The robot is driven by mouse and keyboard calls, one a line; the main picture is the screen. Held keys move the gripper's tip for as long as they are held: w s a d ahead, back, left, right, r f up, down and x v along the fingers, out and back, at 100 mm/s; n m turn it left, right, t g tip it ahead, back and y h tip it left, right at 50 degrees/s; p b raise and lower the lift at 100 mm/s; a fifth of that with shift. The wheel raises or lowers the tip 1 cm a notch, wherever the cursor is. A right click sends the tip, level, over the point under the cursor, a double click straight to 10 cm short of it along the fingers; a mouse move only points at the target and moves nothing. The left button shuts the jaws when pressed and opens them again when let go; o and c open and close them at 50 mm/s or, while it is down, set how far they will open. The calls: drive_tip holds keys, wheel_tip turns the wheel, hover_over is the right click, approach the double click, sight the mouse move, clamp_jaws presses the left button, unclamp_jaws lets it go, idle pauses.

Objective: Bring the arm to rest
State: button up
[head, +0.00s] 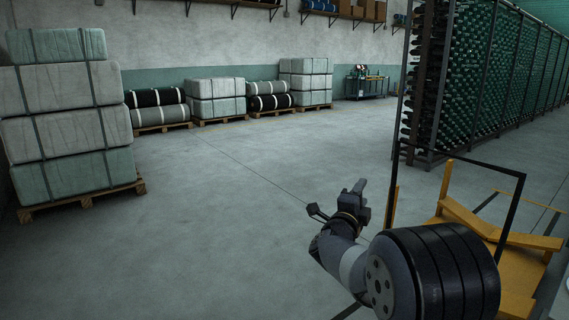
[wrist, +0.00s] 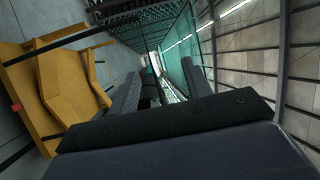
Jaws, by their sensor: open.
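My gripper (head: 360,190) shows in the head view at the end of my raised arm, right of the middle, above the open floor. In the wrist view my gripper (wrist: 160,85) shows its two dark fingers apart, with nothing held between them. In the head view the gripper is left of a yellow frame (head: 461,213) and touches nothing that I can see. Part of the forearm is hidden behind the thick dark arm joint in front.
A tall rack of dark spools (head: 480,80) stands at the right. Wrapped bales (head: 65,130) are stacked on a pallet at the left. More bales (head: 215,98) and rolls (head: 158,106) line the back wall. The grey floor (head: 230,200) between is clear.

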drive_tip(key=s+a, duration=0.1)
drive_tip(key=a, duration=0.1)
drive_tip(key=s+a+p, duration=0.1)
drive_tip(key=s+a, duration=0.1)
drive_tip(key=shift+s+a, duration=0.15)
drive_tip(key=shift+a, duration=0.15)
drive_tip(key=shift+d, duration=0.1)
